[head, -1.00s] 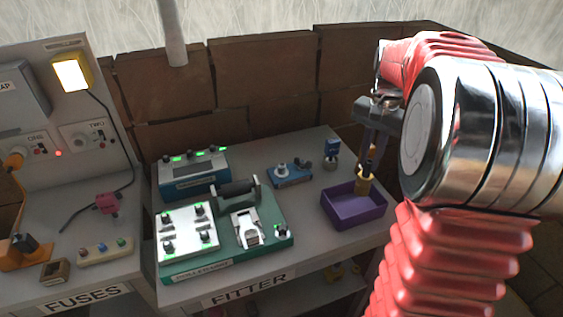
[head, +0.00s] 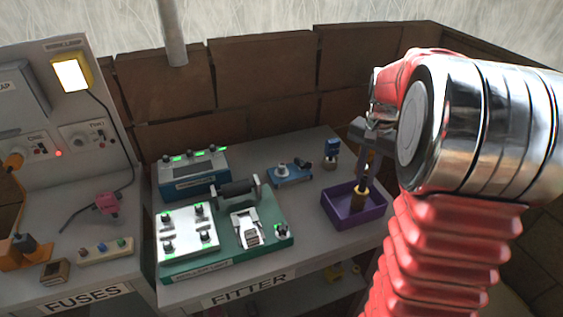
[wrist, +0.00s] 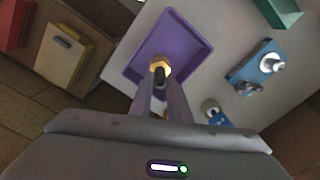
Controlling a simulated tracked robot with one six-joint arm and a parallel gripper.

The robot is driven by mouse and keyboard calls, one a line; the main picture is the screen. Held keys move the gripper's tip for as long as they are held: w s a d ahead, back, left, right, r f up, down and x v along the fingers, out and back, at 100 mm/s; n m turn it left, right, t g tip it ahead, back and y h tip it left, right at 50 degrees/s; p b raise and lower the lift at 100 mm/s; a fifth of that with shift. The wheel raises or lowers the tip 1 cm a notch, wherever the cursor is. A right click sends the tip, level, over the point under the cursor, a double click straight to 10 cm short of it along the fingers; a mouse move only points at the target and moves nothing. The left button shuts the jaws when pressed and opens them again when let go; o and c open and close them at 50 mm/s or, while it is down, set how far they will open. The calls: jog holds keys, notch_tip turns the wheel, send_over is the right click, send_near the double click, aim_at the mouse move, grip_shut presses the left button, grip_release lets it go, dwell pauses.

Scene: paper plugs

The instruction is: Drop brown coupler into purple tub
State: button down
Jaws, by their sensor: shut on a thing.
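The brown coupler (head: 358,200) is a small yellow-brown piece between the fingertips of my gripper (head: 362,186). My gripper is shut on it and points downward. The purple tub (head: 344,222) is a shallow open tray at the right end of the bench. In the head view the coupler overlaps the tub's inside. In the wrist view the coupler (wrist: 159,67) shows at the fingertips in front of the tub (wrist: 183,36). I cannot tell whether it touches the tub's floor.
A blue device (head: 290,174) and a small blue-topped piece (head: 332,152) stand behind the tub. A green-based machine (head: 262,242) stands to its left. A brick wall runs behind the bench. A FUSES bench (head: 75,270) is at far left.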

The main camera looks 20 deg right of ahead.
jog(key=c, duration=1.6)
grip_release()
jog(key=shift+r, duration=0.15)
notch_tip(320, 180, up, 14)
jog(key=shift+f, duration=0.25)
